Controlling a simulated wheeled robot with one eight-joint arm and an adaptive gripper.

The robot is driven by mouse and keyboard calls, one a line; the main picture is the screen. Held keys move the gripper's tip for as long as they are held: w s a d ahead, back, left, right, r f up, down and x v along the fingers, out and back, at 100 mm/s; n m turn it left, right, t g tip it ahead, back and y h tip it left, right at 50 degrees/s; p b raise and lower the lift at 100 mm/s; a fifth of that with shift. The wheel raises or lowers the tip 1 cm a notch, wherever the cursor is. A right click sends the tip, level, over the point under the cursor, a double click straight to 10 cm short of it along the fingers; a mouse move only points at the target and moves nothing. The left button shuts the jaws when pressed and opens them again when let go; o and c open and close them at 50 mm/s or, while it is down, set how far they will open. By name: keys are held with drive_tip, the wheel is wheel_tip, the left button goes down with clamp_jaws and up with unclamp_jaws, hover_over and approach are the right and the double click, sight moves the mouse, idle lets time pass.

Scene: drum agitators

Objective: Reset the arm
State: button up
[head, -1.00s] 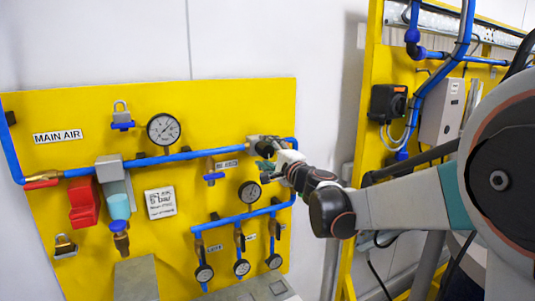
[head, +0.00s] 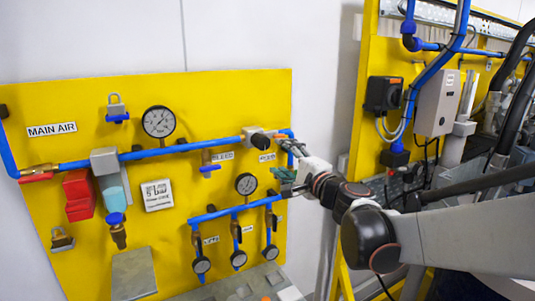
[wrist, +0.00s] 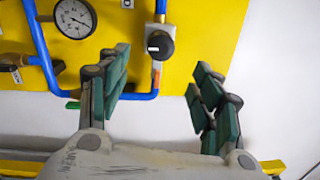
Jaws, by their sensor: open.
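My gripper (head: 286,163) is at the right edge of the yellow panel (head: 150,97) in the head view, just below the grey fitting with a black knob (head: 257,136). In the wrist view my gripper (wrist: 163,76) has its two green-padded fingers spread wide, with nothing between them. The black-knobbed fitting (wrist: 160,45) shows beyond the finger gap, apart from the fingers. My arm reaches in from the right of the head view.
A blue pipe (head: 175,149) crosses the panel past a large gauge (head: 158,121). Smaller gauges hang lower down. A red-handled valve (head: 36,177) is at the left. A yellow frame (head: 357,120) with a black switch box (head: 384,94) stands at the right. White wall lies between.

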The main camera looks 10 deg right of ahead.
drive_tip(key=shift+s+d, duration=0.1)
drive_tip(key=shift+s, duration=0.2)
drive_tip(key=s+a+f+n+g+b, duration=0.4)
drive_tip(key=s+a+f+n+b, duration=0.25)
drive_tip(key=s+f, duration=0.35)
drive_tip(key=s+d+f+n+g+h+b, duration=0.3)
drive_tip(key=s+d+f+n+b, duration=0.1)
drive_tip(key=s+f, duration=0.6)
drive_tip(key=s+d+f+n+g+h+b, duration=0.3)
drive_tip(key=s+d+f+n+b, duration=0.1)
drive_tip(key=s+f, duration=0.7)
drive_tip(key=shift+d+f+n, duration=0.55)
drive_tip(key=shift+f+n, duration=0.1)
drive_tip(key=shift+f, duration=0.1)
drive_tip(key=shift+r, duration=0.1)
drive_tip(key=shift+c, duration=0.7)
idle(0.5)
